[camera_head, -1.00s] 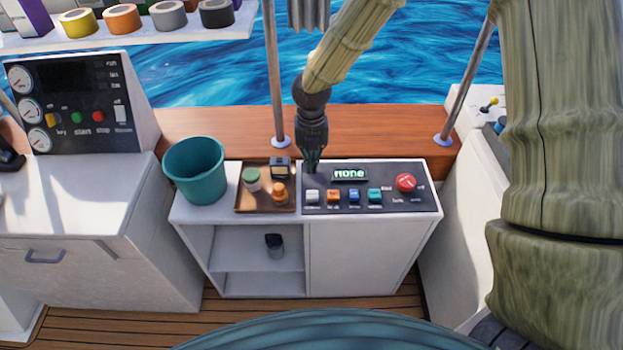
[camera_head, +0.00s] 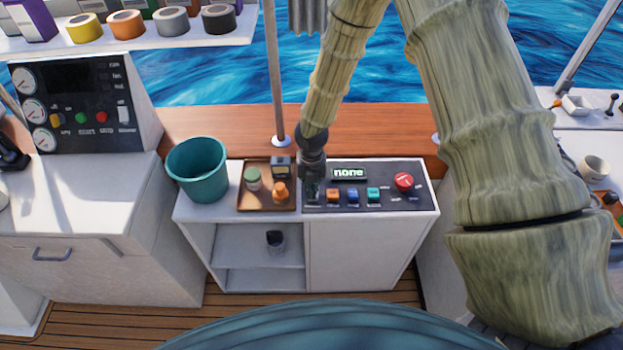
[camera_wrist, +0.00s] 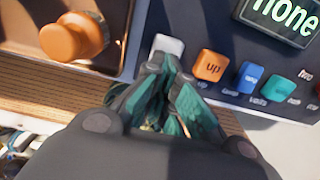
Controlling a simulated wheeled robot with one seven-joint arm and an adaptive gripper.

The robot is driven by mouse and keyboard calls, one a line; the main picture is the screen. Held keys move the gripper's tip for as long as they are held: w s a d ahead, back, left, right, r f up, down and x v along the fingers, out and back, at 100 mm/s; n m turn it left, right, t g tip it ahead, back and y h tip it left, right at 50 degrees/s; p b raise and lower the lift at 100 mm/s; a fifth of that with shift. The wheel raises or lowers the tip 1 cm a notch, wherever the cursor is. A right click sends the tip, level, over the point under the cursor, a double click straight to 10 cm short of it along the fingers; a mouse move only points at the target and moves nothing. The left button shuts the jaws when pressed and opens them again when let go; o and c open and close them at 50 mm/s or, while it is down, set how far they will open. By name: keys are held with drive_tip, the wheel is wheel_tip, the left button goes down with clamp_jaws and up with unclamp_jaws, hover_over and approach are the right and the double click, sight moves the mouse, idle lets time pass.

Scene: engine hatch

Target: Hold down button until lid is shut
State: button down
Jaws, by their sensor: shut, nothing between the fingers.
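My gripper (camera_head: 312,198) is shut with nothing in it and points down at the left end of the dark button panel (camera_head: 400,198). In the wrist view its fingertips (camera_wrist: 168,66) overlap the lower edge of the white button (camera_wrist: 168,44); I cannot tell whether they touch or press it. In the head view the gripper hides that button. To its right are an orange button (camera_head: 333,195), a blue button (camera_head: 353,195) and a teal button (camera_head: 373,194). A red round button (camera_head: 403,182) is further right. The display (camera_head: 348,173) reads "none". I cannot make out a lid.
A brown tray (camera_head: 247,206) with small jars and a dark box stands just left of the panel. A teal bucket (camera_head: 197,172) is further left. A metal pole (camera_head: 274,80) rises behind the tray. A gauge console (camera_head: 80,95) stands at left.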

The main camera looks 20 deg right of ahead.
drive_tip(key=shift+f, duration=0.9)
